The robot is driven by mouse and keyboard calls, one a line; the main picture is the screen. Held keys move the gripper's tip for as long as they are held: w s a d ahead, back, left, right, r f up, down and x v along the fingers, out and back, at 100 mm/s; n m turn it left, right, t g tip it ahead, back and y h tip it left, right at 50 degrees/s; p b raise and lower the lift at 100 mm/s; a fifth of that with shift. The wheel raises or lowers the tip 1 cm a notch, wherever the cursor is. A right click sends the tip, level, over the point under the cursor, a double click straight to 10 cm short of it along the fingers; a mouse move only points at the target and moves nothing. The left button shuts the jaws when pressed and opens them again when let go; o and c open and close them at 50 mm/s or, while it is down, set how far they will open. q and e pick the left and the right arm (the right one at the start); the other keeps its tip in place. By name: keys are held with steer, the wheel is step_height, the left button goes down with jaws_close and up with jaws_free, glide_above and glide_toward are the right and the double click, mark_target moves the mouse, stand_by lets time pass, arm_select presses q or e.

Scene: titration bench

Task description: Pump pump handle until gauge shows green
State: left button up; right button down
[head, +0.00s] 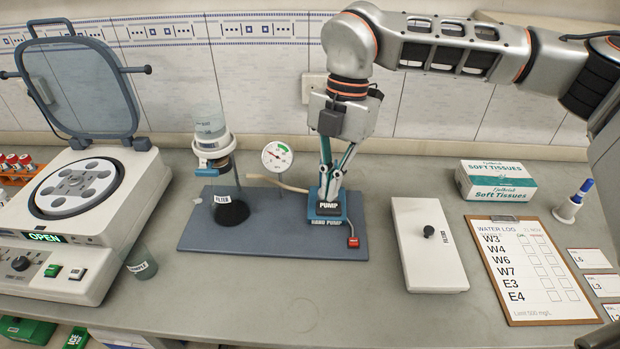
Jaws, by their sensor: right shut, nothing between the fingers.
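The hand pump (328,212) is a blue block with PUMP and HAND PUMP labels, standing on the right part of a blue-grey board (280,240). My right gripper (327,188) points down, with its shut fingertips right at the top of the pump. The pump handle cannot be made out apart from the fingers, and whether they touch it I cannot tell. The round white gauge (277,157) stands left of the pump, with a green patch at its upper right. Its needle is too small to read surely. My left gripper is not in view.
A filter flask (228,205) with a clear funnel stands left on the board. A red button (353,242) sits at the board's right. An open centrifuge (75,210) is at left. A white lidded box (428,245), tissues (496,181) and a clipboard (531,270) lie right. The front bench is mostly clear.

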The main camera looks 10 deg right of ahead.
mark_target(331, 203)
steer(key=shift+f, duration=0.1)
steer(key=shift+w+d+b+x, duration=0.1)
steer(key=shift+b+x, duration=0.45)
steer(key=shift+x, duration=0.2)
steer(key=shift+w+d+b+x, duration=0.1)
steer(key=shift+d+b+x, duration=0.05)
steer(key=shift+b+x, duration=0.5)
steer(key=shift+w+d+b+x, duration=0.15)
steer(key=shift+b+x, duration=0.2)
steer(key=shift+x, duration=0.5)
steer(key=shift+w+d+b+x, duration=0.1)
steer(key=shift+b+x, duration=0.3)
steer(key=shift+x, duration=0.4)
steer(key=shift+w+d+b+x, duration=0.15)
steer(key=shift+b+x, duration=0.2)
steer(key=shift+x, duration=0.5)
steer(key=shift+s+a+p+v, duration=0.15)
steer(key=shift+p+v, duration=0.45)
steer(key=shift+v, duration=0.3)
steer(key=shift+s+a+p+v, duration=0.15)
steer(key=shift+p+v, duration=0.45)
steer(key=shift+v, duration=0.35)
steer(key=shift+s+a+p+v, duration=0.15)
steer(key=shift+p+v, duration=0.45)
steer(key=shift+v, duration=0.3)
steer(key=shift+a+p+v, duration=0.2)
steer(key=shift+p+v, duration=0.45)
steer(key=shift+v, duration=0.7)
steer(key=shift+s, duration=0.2)
steer(key=shift+f, duration=0.15)
